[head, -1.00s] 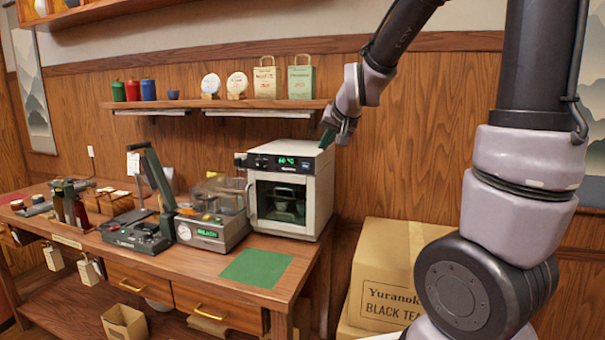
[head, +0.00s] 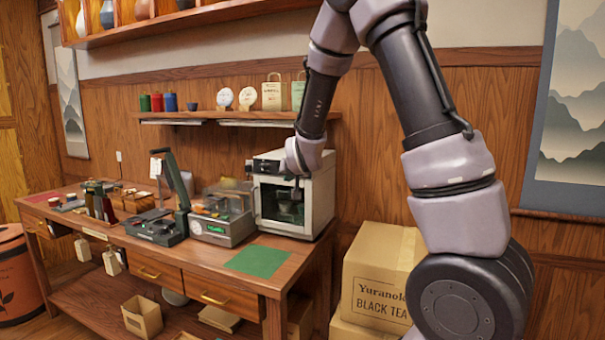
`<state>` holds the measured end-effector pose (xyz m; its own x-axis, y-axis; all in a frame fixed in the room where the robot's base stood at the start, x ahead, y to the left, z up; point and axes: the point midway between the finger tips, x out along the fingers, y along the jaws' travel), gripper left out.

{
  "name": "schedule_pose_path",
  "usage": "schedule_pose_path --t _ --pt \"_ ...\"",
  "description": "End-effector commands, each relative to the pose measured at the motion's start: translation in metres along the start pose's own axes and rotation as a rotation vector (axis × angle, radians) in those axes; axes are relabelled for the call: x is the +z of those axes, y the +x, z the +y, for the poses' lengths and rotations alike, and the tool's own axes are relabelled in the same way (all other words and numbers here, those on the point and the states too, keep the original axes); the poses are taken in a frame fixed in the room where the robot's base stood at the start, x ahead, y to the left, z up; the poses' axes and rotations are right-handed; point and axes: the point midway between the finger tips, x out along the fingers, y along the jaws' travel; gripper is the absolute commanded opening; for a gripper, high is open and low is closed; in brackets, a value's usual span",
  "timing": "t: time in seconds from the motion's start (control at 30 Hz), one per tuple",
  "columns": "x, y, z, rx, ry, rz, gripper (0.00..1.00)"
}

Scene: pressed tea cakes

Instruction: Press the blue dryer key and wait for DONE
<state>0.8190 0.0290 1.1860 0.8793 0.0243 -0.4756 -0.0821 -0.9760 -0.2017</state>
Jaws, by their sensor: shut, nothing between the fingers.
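The dryer (head: 322,205) is a white box with a dark glass door, standing at the right end of the bench. Part of its black control panel (head: 265,167) shows at the upper left. My gripper (head: 297,191) is in front of the dryer, shut and empty, with its fingertips low before the door area. My wrist covers the right part of the panel, so the blue key and the display are hidden. I cannot tell whether my gripper touches the dryer. A green-lit shape shows dimly behind the door glass.
A green mat (head: 257,261) lies on the bench (head: 190,255) in front of the dryer. A grey machine with a clear cover (head: 222,222) and a dark lever press (head: 160,228) stand to the left. Cardboard boxes (head: 378,275) stand at right. A shelf (head: 225,115) hangs above.

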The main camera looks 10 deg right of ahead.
Motion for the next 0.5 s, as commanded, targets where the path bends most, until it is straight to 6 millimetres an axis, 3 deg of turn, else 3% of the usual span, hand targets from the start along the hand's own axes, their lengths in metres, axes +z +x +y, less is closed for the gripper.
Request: schedule_pose_path --t 0.17,0.5 --pt "-0.005 0.006 0.005 0.001 0.001 0.001 0.0" --pt "-0.028 0.039 0.029 0.002 0.0 0.0 0.0"
